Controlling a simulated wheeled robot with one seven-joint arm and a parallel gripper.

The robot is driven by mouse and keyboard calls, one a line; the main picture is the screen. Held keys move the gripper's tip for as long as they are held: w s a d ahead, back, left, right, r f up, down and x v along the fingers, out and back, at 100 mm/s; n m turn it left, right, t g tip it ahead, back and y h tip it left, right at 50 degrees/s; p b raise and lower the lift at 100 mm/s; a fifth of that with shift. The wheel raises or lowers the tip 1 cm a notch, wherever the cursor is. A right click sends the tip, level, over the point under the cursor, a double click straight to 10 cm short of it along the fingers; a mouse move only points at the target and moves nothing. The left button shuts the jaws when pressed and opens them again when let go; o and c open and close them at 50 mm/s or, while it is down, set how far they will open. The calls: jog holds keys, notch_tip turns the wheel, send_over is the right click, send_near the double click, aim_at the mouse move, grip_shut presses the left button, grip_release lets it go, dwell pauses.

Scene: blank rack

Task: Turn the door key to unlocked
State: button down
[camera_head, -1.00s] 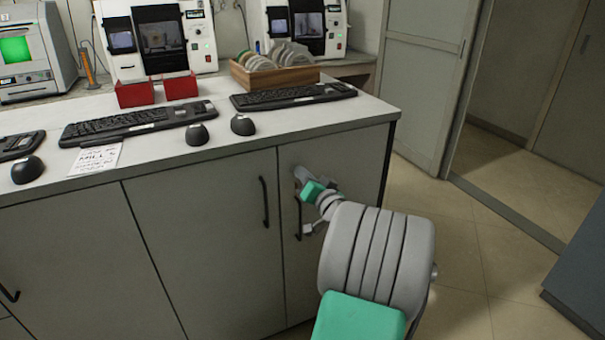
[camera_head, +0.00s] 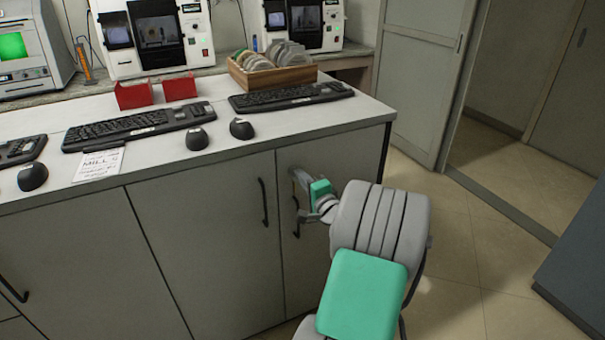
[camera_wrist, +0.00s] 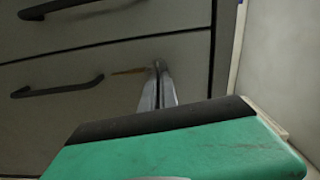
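My gripper (camera_head: 294,177) is at the upper part of the right-hand cabinet door (camera_head: 345,170), above and close to its black bar handle (camera_head: 297,217). In the wrist view my gripper's two thin grey fingers (camera_wrist: 158,70) lie close together, with only a narrow dark line between them. Their tips are at or very near the grey door front, beside a brownish mark (camera_wrist: 128,71). I cannot make out the door key or its lock; the fingertips may hide them. Whether anything is between the tips does not show.
The white counter (camera_head: 225,165) overhangs just above my gripper. It carries keyboards (camera_head: 290,97), mice (camera_head: 241,129), red boxes (camera_head: 133,95) and a wooden rack (camera_head: 270,78) of discs. A neighbouring door has a black handle (camera_head: 263,202). Floor (camera_head: 450,235) is clear to the right.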

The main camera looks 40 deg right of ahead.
jog(key=shift+m, duration=0.6)
jog(key=c, duration=1.6)
grip_release()
jog(key=shift+c, duration=0.2)
jog(key=v, duration=0.7)
jog(key=shift+s, duration=0.4)
jog(key=shift+a, duration=0.15)
